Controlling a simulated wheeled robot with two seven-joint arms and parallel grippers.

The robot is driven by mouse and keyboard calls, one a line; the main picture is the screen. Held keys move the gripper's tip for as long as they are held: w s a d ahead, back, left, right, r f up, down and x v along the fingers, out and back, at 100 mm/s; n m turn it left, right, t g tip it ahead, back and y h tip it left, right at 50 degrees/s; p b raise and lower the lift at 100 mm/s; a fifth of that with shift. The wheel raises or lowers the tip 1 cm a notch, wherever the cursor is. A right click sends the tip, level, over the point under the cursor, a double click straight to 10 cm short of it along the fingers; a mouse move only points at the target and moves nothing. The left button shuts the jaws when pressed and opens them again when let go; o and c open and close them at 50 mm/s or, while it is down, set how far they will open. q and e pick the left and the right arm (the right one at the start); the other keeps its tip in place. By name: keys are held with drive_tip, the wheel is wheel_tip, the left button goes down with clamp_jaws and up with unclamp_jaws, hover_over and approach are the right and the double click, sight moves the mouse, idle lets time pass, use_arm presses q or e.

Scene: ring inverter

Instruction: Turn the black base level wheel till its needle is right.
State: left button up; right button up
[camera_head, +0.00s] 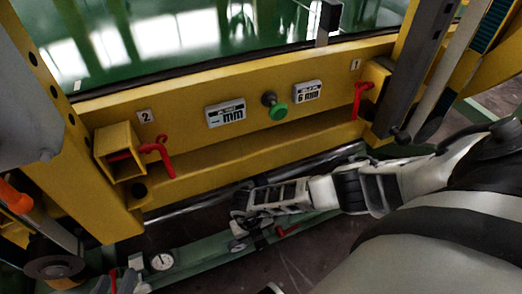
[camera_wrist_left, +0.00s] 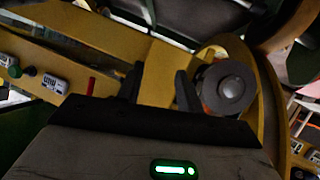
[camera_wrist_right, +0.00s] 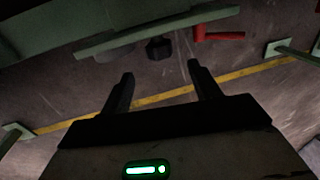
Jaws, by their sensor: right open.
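A dark wheel with a grey hub (camera_wrist_left: 228,88) shows beyond my left fingertips. It seems to be the dark disc (camera_head: 55,268) at the lower left in the head view. A white dial gauge (camera_head: 161,261) stands on the green base; its needle is too small to read. My right gripper (camera_wrist_right: 160,78) is open and empty above the floor, near a small black knob (camera_wrist_right: 158,48). I cannot tell which dark part is the base level wheel.
The yellow beam (camera_head: 200,187) carries a green knob (camera_head: 278,112), plates and red levers (camera_head: 163,155). A yellow post stands at each end. A green rail (camera_wrist_right: 160,30) and red handle (camera_wrist_right: 218,36) lie beyond my right jaws.

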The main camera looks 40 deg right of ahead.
sight(261, 242)
drive_tip(key=f+b, duration=0.1)
drive_tip(key=f, duration=0.1)
drive_tip(key=f+b, duration=0.2)
drive_tip(key=f, duration=0.1)
drive_tip(key=d+f+b, duration=0.1)
drive_tip(key=f, duration=0.2)
drive_tip(key=shift+s+d+f+b, duration=0.1)
drive_tip(key=shift+s+f+b, duration=0.1)
drive_tip(key=shift+b, duration=0.1)
drive_tip(key=shift+d+f, duration=0.1)
drive_tip(key=shift+f, duration=0.3)
use_arm(q)
drive_tip(key=d+r+t+h, duration=0.1)
drive_tip(key=r+n+t+h, duration=0.1)
drive_tip(key=shift+w+d+r, duration=0.15)
drive_tip(key=shift+d+r, duration=0.25)
use_arm(e)
drive_tip(key=c, duration=1)
